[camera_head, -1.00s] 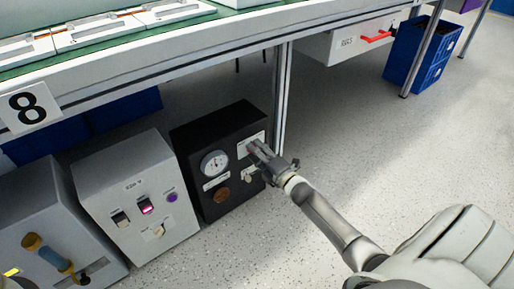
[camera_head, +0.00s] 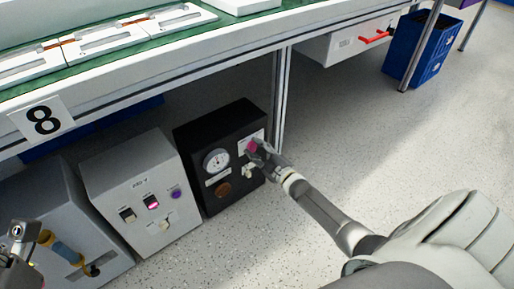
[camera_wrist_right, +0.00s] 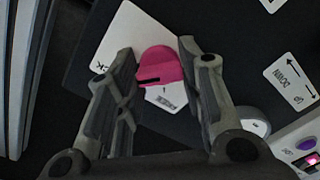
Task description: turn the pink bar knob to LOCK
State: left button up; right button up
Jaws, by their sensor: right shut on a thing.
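The pink bar knob (camera_head: 252,146) sits on a white label plate on the front of the black box (camera_head: 213,128). My right gripper (camera_head: 257,152) is at the knob. In the right wrist view the two fingers (camera_wrist_right: 160,65) stand on either side of the knob (camera_wrist_right: 160,66), shut on it. A dark line on the knob runs toward the left finger. The white plate (camera_wrist_right: 125,30) carries partly hidden lettering ending in "CK" at left, and another word below the knob. Part of my left gripper (camera_head: 22,248) shows at the lower left edge; its fingertips are unclear.
The black box also has a round gauge (camera_head: 216,161), a brown knob (camera_head: 223,189) and a small pale switch (camera_head: 247,171). A grey box (camera_head: 140,180) with switches stands to its left. The table edge (camera_head: 150,75) overhangs the boxes.

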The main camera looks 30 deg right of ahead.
jog(key=shift+m, duration=0.4)
jog(key=shift+f, duration=0.1)
jog(key=o, duration=1)
jog(key=s, duration=0.8)
jog(key=s+d, duration=0.1)
jog(key=s, duration=0.3)
